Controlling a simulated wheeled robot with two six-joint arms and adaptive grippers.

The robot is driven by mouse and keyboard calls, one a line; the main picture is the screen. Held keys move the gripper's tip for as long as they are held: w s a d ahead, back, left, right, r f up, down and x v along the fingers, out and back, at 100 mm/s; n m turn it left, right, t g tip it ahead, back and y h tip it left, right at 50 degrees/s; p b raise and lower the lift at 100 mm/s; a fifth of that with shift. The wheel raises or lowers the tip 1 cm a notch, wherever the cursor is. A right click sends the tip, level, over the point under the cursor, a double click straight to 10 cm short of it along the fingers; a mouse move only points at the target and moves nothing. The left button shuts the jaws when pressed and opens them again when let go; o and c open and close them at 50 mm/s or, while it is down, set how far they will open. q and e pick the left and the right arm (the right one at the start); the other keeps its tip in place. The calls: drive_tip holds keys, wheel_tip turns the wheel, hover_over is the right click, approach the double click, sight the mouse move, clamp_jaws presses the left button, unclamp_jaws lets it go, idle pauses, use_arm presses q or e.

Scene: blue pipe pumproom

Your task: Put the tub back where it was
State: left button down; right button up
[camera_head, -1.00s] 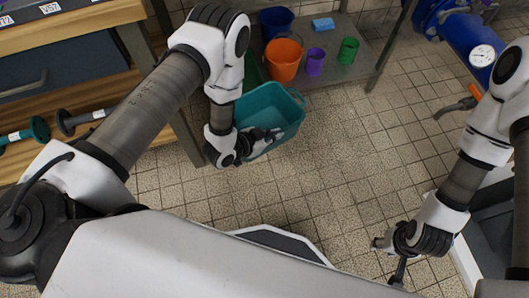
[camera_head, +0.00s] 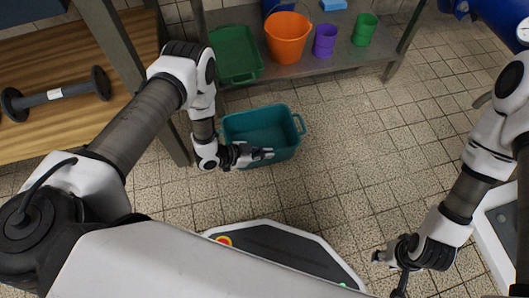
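The teal tub (camera_head: 263,125) is in the middle left of the head view, in front of the low shelf. It is open at the top and looks empty, with a handle at its right end. My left gripper (camera_head: 268,154) is at the tub's near side, with its fingers closed on the near rim. Whether the tub hangs just above the floor or touches it is hard to tell. My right gripper (camera_head: 379,257) is at the lower right, over the floor and away from the tub. Its fingers are too small to read.
The metal shelf (camera_head: 345,60) holds a green tray (camera_head: 236,55), an orange bucket (camera_head: 288,37), a purple cup (camera_head: 325,40) and a green cup (camera_head: 364,30). A wooden bench (camera_head: 85,140) with a dumbbell-shaped part (camera_head: 55,95) stands left. Tiled floor (camera_head: 345,160) is clear.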

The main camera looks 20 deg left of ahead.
use_arm(q)
drive_tip(key=w+f+b, duration=0.1)
drive_tip(key=w+a+f+b, duration=0.1)
drive_tip(key=w+f+b, duration=0.1)
drive_tip(key=f, duration=0.1)
drive_tip(key=shift+w+a+b, duration=0.15)
drive_tip(key=shift+a+b, duration=0.1)
drive_tip(key=shift+b, duration=0.1)
drive_tip(key=shift+r, duration=0.1)
use_arm(e)
wheel_tip(320, 180, down, 4)
drive_tip(key=shift+w+f, duration=0.1)
use_arm(q)
drive_tip(key=shift+f, duration=0.2)
drive_tip(key=c, duration=1.3)
unclamp_jaws()
use_arm(e)
drive_tip(key=shift+f, duration=0.1)
use_arm(q)
drive_tip(key=shift+r, duration=0.15)
